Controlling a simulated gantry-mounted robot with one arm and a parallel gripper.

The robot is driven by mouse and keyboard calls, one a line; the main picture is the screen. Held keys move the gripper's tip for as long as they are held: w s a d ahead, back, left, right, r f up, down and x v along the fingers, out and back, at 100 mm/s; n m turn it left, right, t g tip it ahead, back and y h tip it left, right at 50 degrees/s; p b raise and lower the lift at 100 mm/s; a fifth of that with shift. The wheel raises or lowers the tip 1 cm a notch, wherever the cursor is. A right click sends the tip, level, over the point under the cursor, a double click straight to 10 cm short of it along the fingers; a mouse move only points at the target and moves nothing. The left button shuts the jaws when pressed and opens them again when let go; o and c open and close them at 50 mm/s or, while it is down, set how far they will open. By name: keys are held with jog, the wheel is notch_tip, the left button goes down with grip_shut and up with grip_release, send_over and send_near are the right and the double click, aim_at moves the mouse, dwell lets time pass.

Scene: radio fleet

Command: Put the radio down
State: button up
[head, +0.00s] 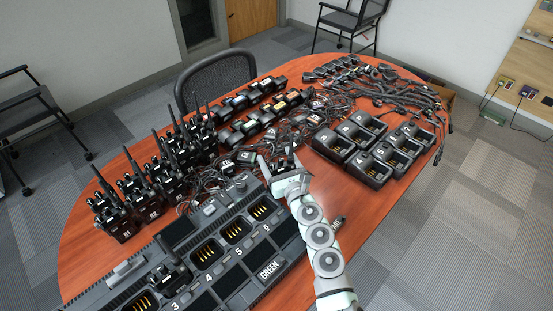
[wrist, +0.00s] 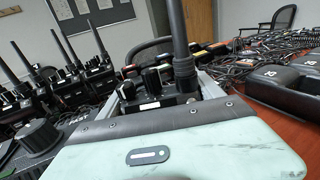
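My gripper (head: 280,172) is above the middle of the table, just past the back right corner of the large charger. In the wrist view, a black radio (wrist: 152,103) with knobs and a thick upright antenna sits between the pale fingers, which close on its sides. The lower part of this radio is hidden by my gripper's housing. In the head view the held radio is small and mostly hidden, so its clearance from the table cannot be told. The large multi-bay charger (head: 212,277), labelled GREEN, has several empty bays and one radio (head: 168,277) standing in a bay.
Several upright radios (head: 120,222) stand in rows at the table's left. Cables and small accessories (head: 300,120) clutter the middle and back. Several single chargers (head: 372,170) sit at the right. Bare red tabletop (head: 345,207) shows right of my arm. A chair (head: 215,75) stands behind.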

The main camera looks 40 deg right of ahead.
jog(key=o, duration=0.3)
jog(key=shift+o, duration=0.2)
jog(key=shift+s+r, duration=0.1)
jog(key=shift+r, duration=0.1)
jog(key=p+v, duration=0.1)
jog(key=v, duration=1)
jog(key=shift+s+a, duration=0.15)
jog(key=shift+s, duration=0.25)
